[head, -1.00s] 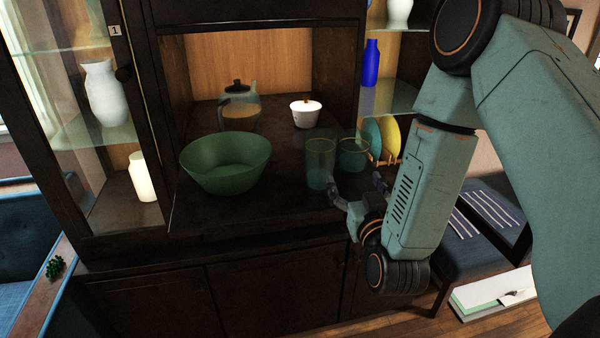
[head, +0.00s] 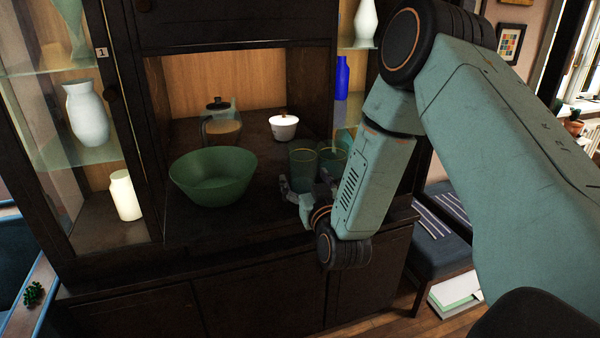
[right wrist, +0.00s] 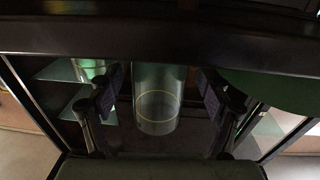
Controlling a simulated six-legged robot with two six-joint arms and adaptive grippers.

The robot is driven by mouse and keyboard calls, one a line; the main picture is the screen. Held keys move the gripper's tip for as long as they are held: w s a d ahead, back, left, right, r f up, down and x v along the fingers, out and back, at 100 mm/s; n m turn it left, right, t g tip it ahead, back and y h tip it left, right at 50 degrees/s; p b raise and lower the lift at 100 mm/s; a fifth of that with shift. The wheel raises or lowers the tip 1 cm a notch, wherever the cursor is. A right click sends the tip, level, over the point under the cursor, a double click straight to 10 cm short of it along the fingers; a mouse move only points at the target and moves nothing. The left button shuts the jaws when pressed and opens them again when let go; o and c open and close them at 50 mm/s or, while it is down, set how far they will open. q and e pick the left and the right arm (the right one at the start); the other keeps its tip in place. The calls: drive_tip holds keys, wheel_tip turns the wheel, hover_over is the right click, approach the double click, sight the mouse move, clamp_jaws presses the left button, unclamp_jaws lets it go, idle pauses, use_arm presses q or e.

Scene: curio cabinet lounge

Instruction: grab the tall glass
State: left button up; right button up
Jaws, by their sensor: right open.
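The tall glass (head: 301,160) is clear teal with a thin gold rim and stands upright on the cabinet shelf. My right gripper (head: 305,188) is open at its near side, low by the shelf, and partly covers its lower part. In the right wrist view the tall glass (right wrist: 157,112) shows between the two spread fingers of the right gripper (right wrist: 159,88), with a gap on each side. A second teal glass (head: 333,152) stands close to its right, partly behind my arm. My left gripper is out of view.
A green bowl (head: 213,178) stands left of the glasses. A glass teapot (head: 222,124) and a white lidded bowl (head: 284,128) stand farther back. The dark cabinet wall and glass side shelves bound the niche. Bare shelf lies between bowl and glasses.

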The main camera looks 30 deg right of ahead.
drive_tip(key=shift+w+d, duration=0.5)
drive_tip(key=shift+w, duration=0.25)
drive_tip(key=shift+w+f, duration=0.3)
drive_tip(key=shift+w, duration=0.15)
drive_tip(key=shift+a, duration=0.1)
drive_tip(key=shift+a+r, duration=0.1)
drive_tip(key=shift+a, duration=0.05)
drive_tip(key=shift+c, duration=0.8)
drive_tip(key=shift+s+r, duration=0.15)
drive_tip(key=shift+s, duration=0.2)
drive_tip(key=shift+c, duration=2.2)
drive_tip(key=shift+w+d+f, duration=0.15)
drive_tip(key=shift+d+f, duration=0.05)
drive_tip(key=c, duration=0.3)
drive_tip(key=shift+a, duration=0.2)
drive_tip(key=c, duration=0.4)
drive_tip(key=shift+d+r, duration=0.1)
drive_tip(key=shift+c, duration=0.8)
